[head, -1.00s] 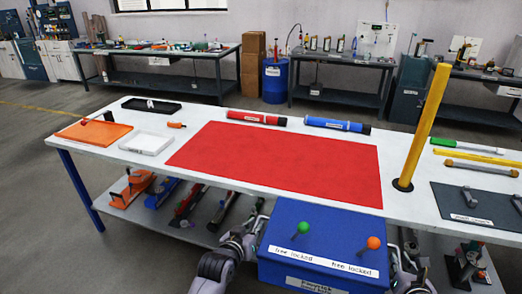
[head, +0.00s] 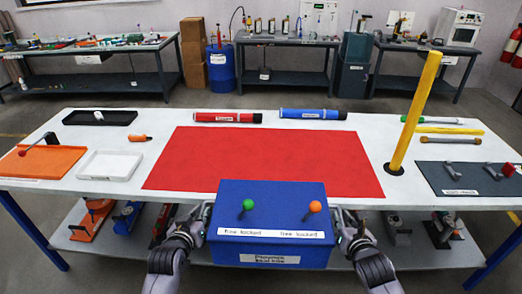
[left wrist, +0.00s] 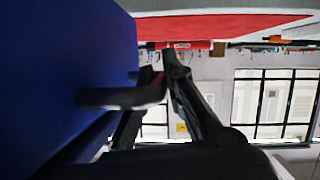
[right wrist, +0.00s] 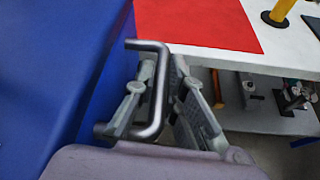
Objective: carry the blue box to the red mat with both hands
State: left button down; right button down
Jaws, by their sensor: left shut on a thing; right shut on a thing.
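The blue box (head: 268,222) is held in front of the table's near edge, its top overlapping the near edge of the red mat (head: 262,160) in the head view. A green knob and an orange knob stand on its lid. My left gripper (head: 203,217) is shut on the box's left handle, a dark bar (left wrist: 120,97) in the left wrist view. My right gripper (head: 340,218) is shut on the right handle, a grey bar (right wrist: 158,90) in the right wrist view. The mat lies flat and bare on the table.
The white table (head: 350,122) carries a red tube (head: 225,117) and a blue tube (head: 312,114) behind the mat. A tall yellow post (head: 415,110) stands right of it. A white tray (head: 110,165) and an orange tray (head: 30,162) lie left. A grey mat (head: 455,181) lies right.

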aim_at(263, 156)
jog(key=i+j, duration=0.1)
jog(key=i, duration=0.6)
jog(key=i+j, duration=0.1)
jog(key=i, duration=0.6)
